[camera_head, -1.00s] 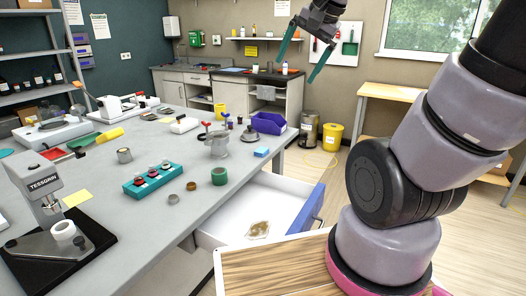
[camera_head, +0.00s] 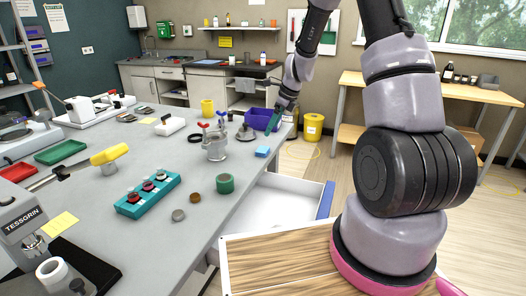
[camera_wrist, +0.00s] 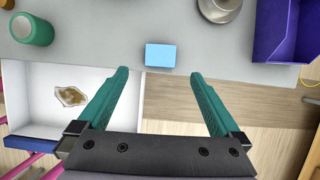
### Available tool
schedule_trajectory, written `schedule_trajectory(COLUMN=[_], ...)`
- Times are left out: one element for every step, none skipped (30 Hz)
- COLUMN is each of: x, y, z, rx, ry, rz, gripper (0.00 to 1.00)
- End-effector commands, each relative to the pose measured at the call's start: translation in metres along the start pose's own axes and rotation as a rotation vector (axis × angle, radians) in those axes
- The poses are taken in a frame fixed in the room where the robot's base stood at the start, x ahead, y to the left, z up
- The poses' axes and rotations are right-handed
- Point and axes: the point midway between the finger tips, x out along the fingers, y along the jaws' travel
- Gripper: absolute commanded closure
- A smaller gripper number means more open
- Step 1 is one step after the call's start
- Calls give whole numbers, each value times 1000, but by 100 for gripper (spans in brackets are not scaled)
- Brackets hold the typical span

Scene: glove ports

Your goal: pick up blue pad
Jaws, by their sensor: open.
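The blue pad (camera_head: 263,152) is a small light-blue block lying on the grey table near its right edge. In the wrist view the blue pad (camera_wrist: 160,55) lies ahead of the gap between my fingers, near the table edge. My gripper (camera_wrist: 161,85) is open and empty, its two green fingers spread wide on either side of the pad's line. In the head view my gripper (camera_head: 290,118) is over the table's right edge, behind and right of the pad. The pad is fully visible and untouched.
A purple bin (camera_head: 259,119) stands just behind the pad. A metal pot (camera_head: 215,145) and green roll (camera_head: 225,183) are left of it. The white drawer (camera_head: 275,205) stands open below the table edge; it holds a tan item (camera_wrist: 71,96).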

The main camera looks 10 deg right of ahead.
Motion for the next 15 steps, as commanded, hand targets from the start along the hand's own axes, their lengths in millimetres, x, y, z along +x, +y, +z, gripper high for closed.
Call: schedule_trajectory(x=[8,13,20,25,29,36,40,43,47,50,52,54,55,58,63], y=[0,0,0,0,0,0,0,0,0,0,0,0,0,0,0], z=[-1,-1,-1,-1,-1,-1,-1,-1,-1,-1,-1,-1,-1,-1,-2], rx=[7,8,7,7,6,6,6,5,5,5,5,4,3,3,4], ry=[1,1,1,1,1,1,1,1,1,1,1,0,0,0,1], rz=[5,4,5,5,4,5,4,3,3,4,3,2,2,3,4], gripper=[0,0,0,0,0,0,0,0,0,0,0,0,0,0,0])
